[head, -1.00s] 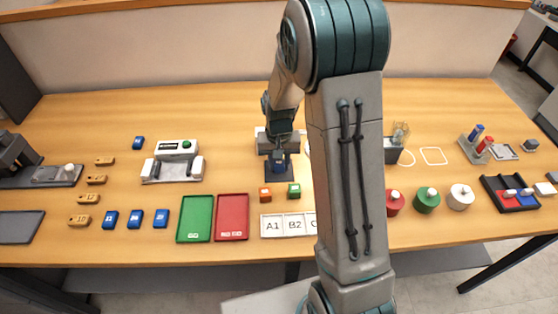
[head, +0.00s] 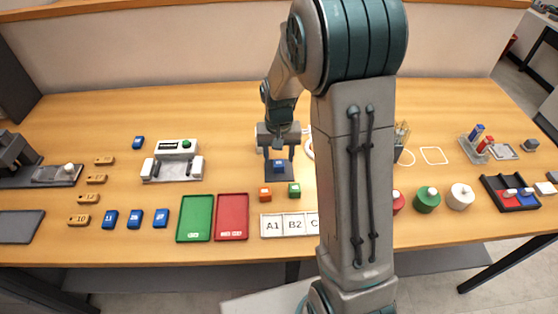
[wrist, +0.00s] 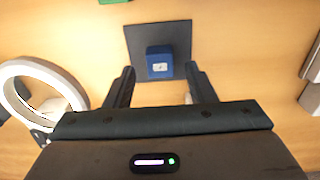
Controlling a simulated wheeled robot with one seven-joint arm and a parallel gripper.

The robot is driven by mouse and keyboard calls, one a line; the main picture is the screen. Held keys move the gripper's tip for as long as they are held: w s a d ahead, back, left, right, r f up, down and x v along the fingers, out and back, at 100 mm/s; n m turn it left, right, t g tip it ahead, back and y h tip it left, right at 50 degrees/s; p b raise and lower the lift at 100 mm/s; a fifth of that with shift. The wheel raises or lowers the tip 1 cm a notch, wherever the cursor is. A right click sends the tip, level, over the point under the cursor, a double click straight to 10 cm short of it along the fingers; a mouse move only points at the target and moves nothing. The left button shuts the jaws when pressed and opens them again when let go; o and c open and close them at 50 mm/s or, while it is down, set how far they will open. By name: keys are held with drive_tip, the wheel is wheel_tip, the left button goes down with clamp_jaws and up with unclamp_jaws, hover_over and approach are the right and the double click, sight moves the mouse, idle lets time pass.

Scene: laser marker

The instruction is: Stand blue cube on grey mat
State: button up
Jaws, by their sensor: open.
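The blue cube (head: 279,166) with a white label on its face sits on the dark grey square mat (head: 280,180). In the wrist view the cube (wrist: 159,63) rests within the mat (wrist: 139,42), with mat showing on both sides of it. My gripper (head: 279,150) is above and behind the cube in the head view. In the wrist view my gripper (wrist: 160,72) is open and empty, its fingers apart on either side of the line to the cube and clear of it. The cube looks upright and apart from the fingers.
Green (head: 195,218) and red (head: 232,216) trays are at the front. Other blue blocks (head: 135,218) stand left. My arm hides part of the table.

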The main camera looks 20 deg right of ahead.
sight(279, 163)
wheel_tip(279, 163, up, 8)
drive_tip(key=s+r+n+t, duration=0.1)
drive_tip(key=s+r, duration=0.2)
drive_tip(key=s, duration=0.7)
drive_tip(key=s+r+n+t, duration=0.1)
drive_tip(key=s+r+t, duration=0.1)
drive_tip(key=s, duration=0.8)
drive_tip(key=shift+r, duration=0.65)
